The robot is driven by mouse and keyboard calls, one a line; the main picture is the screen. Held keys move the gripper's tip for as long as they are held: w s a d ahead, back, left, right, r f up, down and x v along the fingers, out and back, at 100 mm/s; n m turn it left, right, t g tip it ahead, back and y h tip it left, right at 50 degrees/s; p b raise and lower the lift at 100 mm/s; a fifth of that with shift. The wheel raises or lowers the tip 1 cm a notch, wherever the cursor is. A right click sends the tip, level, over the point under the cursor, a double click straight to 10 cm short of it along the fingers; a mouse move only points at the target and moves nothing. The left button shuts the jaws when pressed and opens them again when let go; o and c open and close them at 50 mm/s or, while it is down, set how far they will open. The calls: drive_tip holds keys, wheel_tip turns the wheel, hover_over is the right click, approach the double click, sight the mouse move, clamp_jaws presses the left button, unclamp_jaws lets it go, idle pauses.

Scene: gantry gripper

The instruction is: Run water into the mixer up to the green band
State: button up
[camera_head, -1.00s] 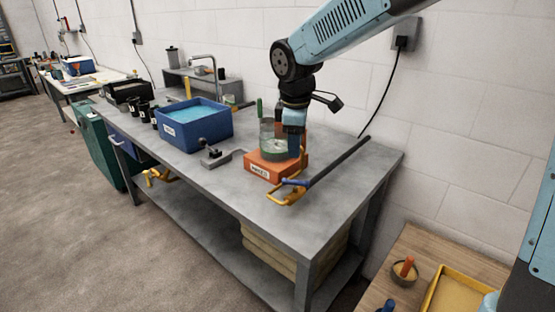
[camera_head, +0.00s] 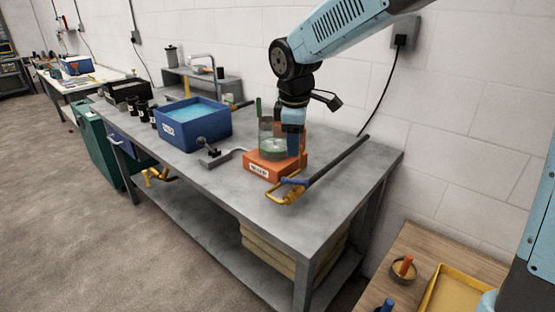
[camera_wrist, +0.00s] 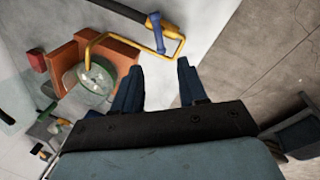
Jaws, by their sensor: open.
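The mixer is an orange box with a label (camera_head: 270,168) on the steel bench, with a clear round vessel (camera_head: 270,138) on it. Contact cannot be told.
A yellow-framed tool with a blue grip (camera_head: 295,182) and dark bar lies close right of the mixer. A blue tub of water (camera_head: 194,125) and a small clamp (camera_head: 214,153) stand left. The bench's front right is clear.

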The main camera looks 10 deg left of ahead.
sight(294, 180)
drive_tip(key=shift+w+r, duration=0.1)
drive_tip(key=shift+w, duration=0.05)
idle(0.3)
drive_tip(key=w+f, duration=0.1)
drive_tip(key=f, duration=0.8)
drive_tip(key=w+f, duration=0.1)
drive_tip(key=f, duration=0.3)
drive_tip(key=shift+w+f, duration=0.3)
drive_tip(key=shift+w, duration=0.05)
clamp_jaws()
